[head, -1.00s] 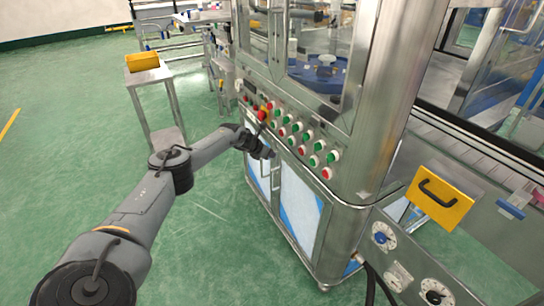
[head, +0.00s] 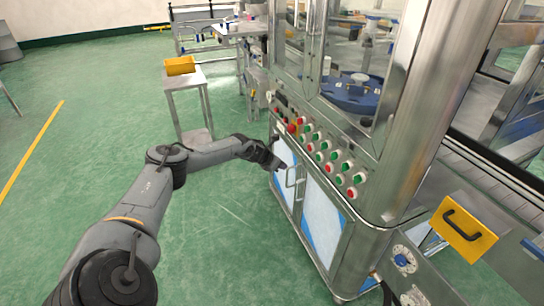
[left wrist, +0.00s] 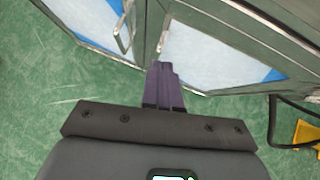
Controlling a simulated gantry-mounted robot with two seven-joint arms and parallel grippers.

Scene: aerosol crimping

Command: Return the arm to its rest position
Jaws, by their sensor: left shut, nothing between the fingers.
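My left arm reaches in from the lower left of the head view. Its gripper (head: 281,166) is beside the front of the steel crimping machine (head: 402,150), below the button panel and near the upper cabinet door handles. In the left wrist view the gripper's dark fingers (left wrist: 163,72) are together with nothing between them. They point toward the cabinet doors (left wrist: 225,45); whether they touch the machine I cannot tell. My right gripper does not show.
Red and green buttons (head: 325,155) line the machine's front. A door handle (head: 290,178) sticks out close to my gripper. A small steel table (head: 187,82) holds a yellow bin (head: 180,65). A yellow drawer front (head: 463,229) is at the right.

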